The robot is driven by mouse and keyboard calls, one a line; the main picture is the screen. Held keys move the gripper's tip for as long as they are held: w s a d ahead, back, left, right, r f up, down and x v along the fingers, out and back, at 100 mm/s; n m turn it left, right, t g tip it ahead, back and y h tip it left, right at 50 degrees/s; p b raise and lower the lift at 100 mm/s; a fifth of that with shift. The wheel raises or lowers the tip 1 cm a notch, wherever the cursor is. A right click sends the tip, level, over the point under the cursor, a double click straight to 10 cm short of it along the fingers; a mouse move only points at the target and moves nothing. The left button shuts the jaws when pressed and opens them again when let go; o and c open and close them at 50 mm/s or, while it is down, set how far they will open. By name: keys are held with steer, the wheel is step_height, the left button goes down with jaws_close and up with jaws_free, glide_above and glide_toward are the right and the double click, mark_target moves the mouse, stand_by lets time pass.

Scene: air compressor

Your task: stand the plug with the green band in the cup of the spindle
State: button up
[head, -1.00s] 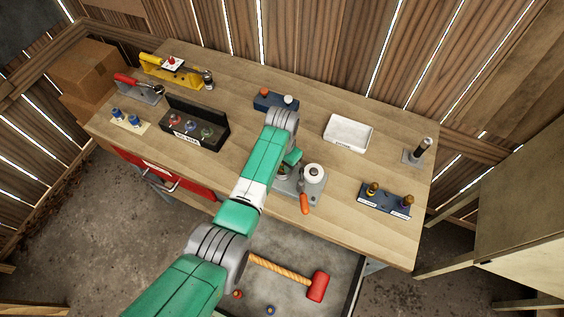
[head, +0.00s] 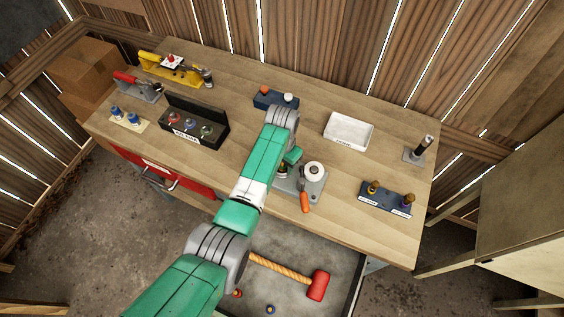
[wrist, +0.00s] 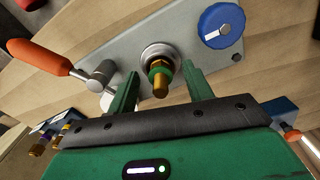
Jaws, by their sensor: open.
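The plug with the green band (wrist: 160,76) shows in the wrist view, its brass end toward the camera. It appears to stand in the silver cup of the spindle (wrist: 157,52) on a grey plate (wrist: 190,25). My gripper (wrist: 163,90) is open, with one green finger on each side of the plug and a visible gap to each. In the head view my arm hides the plug and cup; the grey plate (head: 316,187) shows beside my wrist.
An orange-handled lever (wrist: 38,58) on a metal post and a blue knob (wrist: 222,26) flank the cup. In the head view, a dark blue stand with plugs (head: 384,199) is at right, a white tray (head: 348,131) behind, and a black box (head: 190,140) at left.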

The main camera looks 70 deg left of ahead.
step_height(320, 180, up, 7)
steer(key=shift+p, duration=0.4)
stand_by(0.5)
